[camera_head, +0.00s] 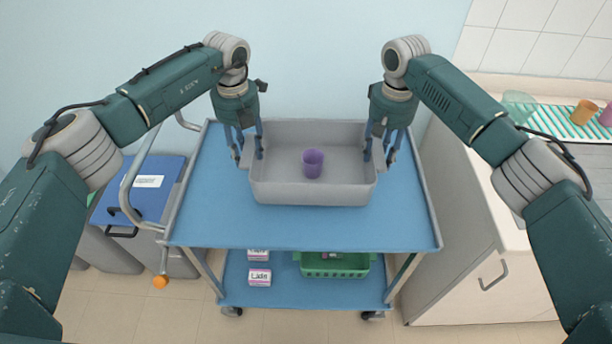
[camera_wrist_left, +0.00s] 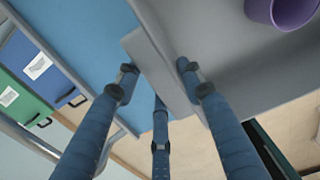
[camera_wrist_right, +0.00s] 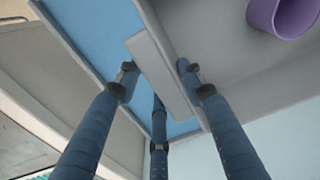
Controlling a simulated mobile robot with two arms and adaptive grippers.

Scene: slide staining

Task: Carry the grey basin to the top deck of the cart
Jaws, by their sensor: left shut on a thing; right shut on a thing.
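The grey basin (camera_head: 315,192) is over the blue top deck of the cart (camera_head: 215,215), toward its back half. I cannot tell whether it touches the deck or hangs just above it. A purple cup (camera_head: 313,163) stands inside the basin. My left gripper (camera_head: 248,155) is shut on the basin's left handle, which shows between the fingers in the left wrist view (camera_wrist_left: 160,70). My right gripper (camera_head: 380,153) is shut on the right handle, which shows in the right wrist view (camera_wrist_right: 162,75). The basin looks level.
The cart's lower shelf (camera_head: 300,292) holds a green basket (camera_head: 335,266) and small labelled boxes (camera_head: 259,277). A blue-lidded bin (camera_head: 140,190) stands left of the cart. A white counter (camera_head: 490,190) at the right carries cups on a green rack (camera_head: 560,122). The deck's front part is clear.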

